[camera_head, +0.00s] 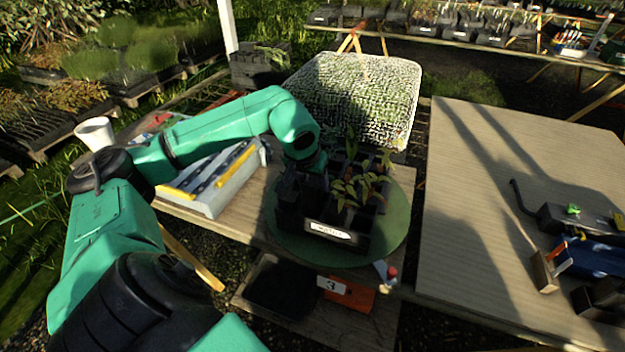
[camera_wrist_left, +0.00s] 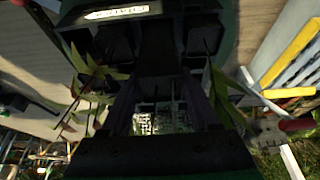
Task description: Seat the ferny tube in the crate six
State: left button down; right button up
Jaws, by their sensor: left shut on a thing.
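A black crate (camera_head: 350,242) with a white label on its front stands on a round green board (camera_head: 392,235). In the left wrist view the fingers (camera_wrist_left: 162,105) are shut around a dark tube (camera_wrist_left: 160,50), with leaves on both sides. I cannot tell whether its plant is ferny, or whether it is seated. My right gripper is not in view.
A pale rack with yellow strips (camera_head: 218,178) stands left of the board. A mesh-covered block (camera_head: 350,95) is behind.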

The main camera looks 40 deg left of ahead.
aim_at(312, 205)
pick_arm(q)
jog(key=shift+f+b, duration=2.8)
jog(key=shift+f, duration=0.75)
jog(key=shift+s+f+b, duration=0.15)
jog(key=shift+f+b, duration=0.15)
jog(key=shift+c, duration=0.2)
grip_release()
jog(key=shift+s, duration=0.1)
jog(key=shift+f, duration=0.1)
jog(key=v, duration=1.5)
